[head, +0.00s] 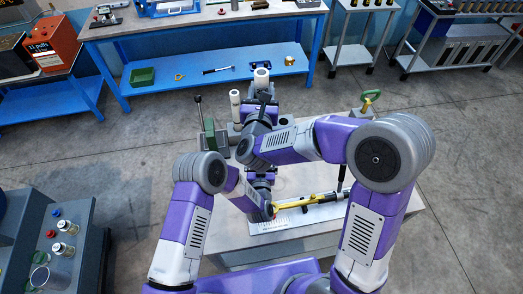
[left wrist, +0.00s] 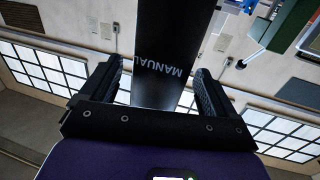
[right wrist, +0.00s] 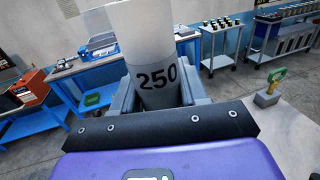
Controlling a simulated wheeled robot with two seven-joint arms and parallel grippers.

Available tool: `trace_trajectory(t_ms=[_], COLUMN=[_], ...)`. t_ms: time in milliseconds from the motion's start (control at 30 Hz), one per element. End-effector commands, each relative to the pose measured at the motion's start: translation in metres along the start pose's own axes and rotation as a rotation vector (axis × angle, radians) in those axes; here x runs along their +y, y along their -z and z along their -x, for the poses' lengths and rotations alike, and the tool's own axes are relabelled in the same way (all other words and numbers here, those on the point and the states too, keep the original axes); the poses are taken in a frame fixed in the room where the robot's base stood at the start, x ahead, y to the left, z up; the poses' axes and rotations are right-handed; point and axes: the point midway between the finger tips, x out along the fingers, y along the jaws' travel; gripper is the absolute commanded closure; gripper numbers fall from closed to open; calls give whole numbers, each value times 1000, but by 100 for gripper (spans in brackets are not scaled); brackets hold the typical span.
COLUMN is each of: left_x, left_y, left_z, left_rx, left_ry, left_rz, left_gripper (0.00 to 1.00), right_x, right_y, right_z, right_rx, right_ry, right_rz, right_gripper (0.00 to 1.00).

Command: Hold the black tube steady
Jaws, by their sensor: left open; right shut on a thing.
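The black tube (left wrist: 172,35), marked "MANUAL", shows in the left wrist view. It runs down from the top edge into the space between the fingers of my left gripper (left wrist: 162,92). The gripper is open, with a gap visible beside the tube; I cannot tell whether either finger touches it. In the right wrist view my right gripper (right wrist: 158,97) is shut on a white tube marked "250" (right wrist: 155,40), which stands up between the fingers. The white tube also shows in the head view (head: 262,77). In the head view my arms overlap and hide the left fingertips.
A yellow and black tool (head: 309,201) lies on a white mat (head: 264,227) on the table in front of me. Another white tube (head: 235,105) stands behind, with a green-handled item (head: 370,98) at the table's far right. A blue bench (head: 205,88) stands beyond open floor.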

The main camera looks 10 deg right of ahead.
Motion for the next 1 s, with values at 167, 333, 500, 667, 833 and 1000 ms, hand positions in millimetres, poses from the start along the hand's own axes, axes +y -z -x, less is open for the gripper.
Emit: trace_trajectory(t_ms=[167, 333, 500, 667, 833, 1000], left_x=[0, 0, 0, 0, 0, 0], left_y=[0, 0, 0, 0, 0, 0], left_z=[-22, -30, -31, -31, -31, -31], left_rx=[0, -1, -1, -1, -1, -1], left_ry=[0, -1, -1, -1, -1, -1], left_rz=[-1, -1, -1, -1, -1, -1], left_gripper=[11, 11, 11, 21, 47, 72], right_x=[0, 0, 0, 0, 0, 0], right_y=[0, 0, 0, 0, 0, 0], right_z=[0, 0, 0, 0, 0, 0], right_rx=[-1, -1, -1, -1, -1, -1], right_ry=[0, 0, 0, 0, 0, 0], right_rz=[0, 0, 0, 0, 0, 0], right_gripper=[100, 100, 100, 100, 100, 100])
